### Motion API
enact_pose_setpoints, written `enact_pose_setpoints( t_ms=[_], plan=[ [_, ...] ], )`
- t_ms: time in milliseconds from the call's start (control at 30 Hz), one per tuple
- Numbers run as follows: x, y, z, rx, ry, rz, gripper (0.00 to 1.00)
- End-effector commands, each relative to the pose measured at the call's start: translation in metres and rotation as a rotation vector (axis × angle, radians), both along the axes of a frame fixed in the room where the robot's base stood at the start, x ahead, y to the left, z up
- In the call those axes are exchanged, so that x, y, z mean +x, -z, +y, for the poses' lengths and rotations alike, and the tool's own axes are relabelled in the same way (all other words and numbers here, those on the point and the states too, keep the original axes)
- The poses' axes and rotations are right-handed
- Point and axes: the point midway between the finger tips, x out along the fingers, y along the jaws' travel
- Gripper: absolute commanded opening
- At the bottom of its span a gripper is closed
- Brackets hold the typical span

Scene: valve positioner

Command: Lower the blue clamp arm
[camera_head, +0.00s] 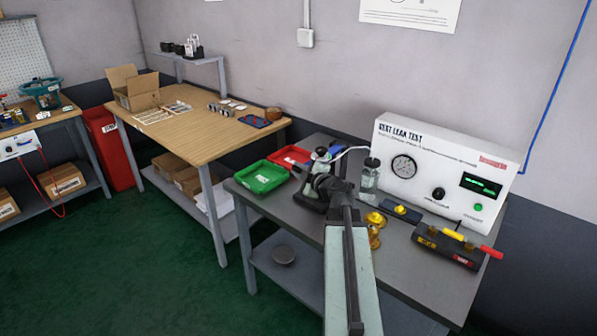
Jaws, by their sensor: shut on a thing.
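A leak test fixture (321,154) stands at the back of the grey bench, between the trays and a glass jar. My arm reaches in from the bottom of the picture, and my dark gripper (312,178) is at this fixture, covering much of it. The gripper is shut on a part there, which appears to be the clamp arm. Whether the clamp arm is raised or lowered cannot be seen.
A green tray (262,177) and a red tray (289,157) lie left of the fixture. The jar (370,174) stands close on its right. The leak test box (440,170) is behind. Brass parts (375,228) and a black block with coloured handles (447,246) lie to the right.

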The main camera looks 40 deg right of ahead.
Motion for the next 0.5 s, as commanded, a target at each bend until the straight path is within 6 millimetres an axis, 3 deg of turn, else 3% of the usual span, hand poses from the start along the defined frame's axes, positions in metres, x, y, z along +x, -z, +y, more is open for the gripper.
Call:
enact_pose_setpoints(
  t_ms=[333,367,400,500],
  plan=[
    [-0.0067,0.0068,-0.0040,-0.007,0.006,0.013,0.00],
    [-0.0067,0.0068,-0.0040,-0.006,0.007,0.012,0.29],
    [-0.0066,0.0068,-0.0041,-0.007,0.007,0.012,0.38],
    [-0.0063,0.0062,-0.0051,-0.008,0.010,0.012,0.38]
  ],
)
